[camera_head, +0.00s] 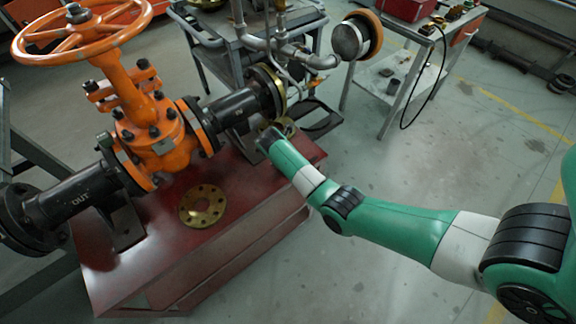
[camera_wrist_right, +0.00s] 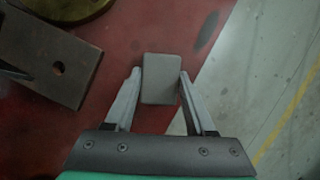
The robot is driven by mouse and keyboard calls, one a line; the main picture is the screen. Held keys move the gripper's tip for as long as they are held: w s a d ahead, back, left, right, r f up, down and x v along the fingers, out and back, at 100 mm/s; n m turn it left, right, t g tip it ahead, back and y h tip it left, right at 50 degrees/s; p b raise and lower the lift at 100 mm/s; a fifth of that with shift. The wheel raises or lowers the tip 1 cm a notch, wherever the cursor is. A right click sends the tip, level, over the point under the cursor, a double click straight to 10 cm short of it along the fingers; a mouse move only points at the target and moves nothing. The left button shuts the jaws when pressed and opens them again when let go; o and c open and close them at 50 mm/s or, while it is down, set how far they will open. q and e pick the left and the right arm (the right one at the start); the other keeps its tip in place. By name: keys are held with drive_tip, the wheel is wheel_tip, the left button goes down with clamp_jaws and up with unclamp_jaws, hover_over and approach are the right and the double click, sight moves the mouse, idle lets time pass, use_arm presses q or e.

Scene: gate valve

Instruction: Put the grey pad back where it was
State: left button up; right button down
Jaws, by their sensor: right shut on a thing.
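The grey pad (camera_wrist_right: 159,80) is a small block with rounded edges. In the right wrist view it sits between the two fingers of my right gripper (camera_wrist_right: 161,77), which is shut on it. The dark red bench top (camera_wrist_right: 110,25) lies beneath. I cannot tell whether the pad touches it or is held slightly above. In the head view my right arm reaches in from the right to the far right end of the red bench (camera_head: 165,268), and it hides the pad and the fingers. My left gripper is not in view.
An orange gate valve (camera_head: 165,135) with a handwheel (camera_head: 85,30) and black flanged pipes stands along the bench. A brass flange (camera_head: 203,206) lies flat on the bench top. A dark metal plate (camera_wrist_right: 55,62) is left of the pad. The floor to the right is mostly clear.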

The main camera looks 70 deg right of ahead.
drive_tip(key=shift+w, duration=0.1)
drive_tip(key=shift+c, duration=1.2)
unclamp_jaws()
drive_tip(key=shift+f, duration=0.1)
drive_tip(key=p+v, duration=0.6)
drive_tip(key=v, duration=0.6)
drive_tip(key=shift+r, duration=0.25)
drive_tip(key=shift+d, duration=0.1)
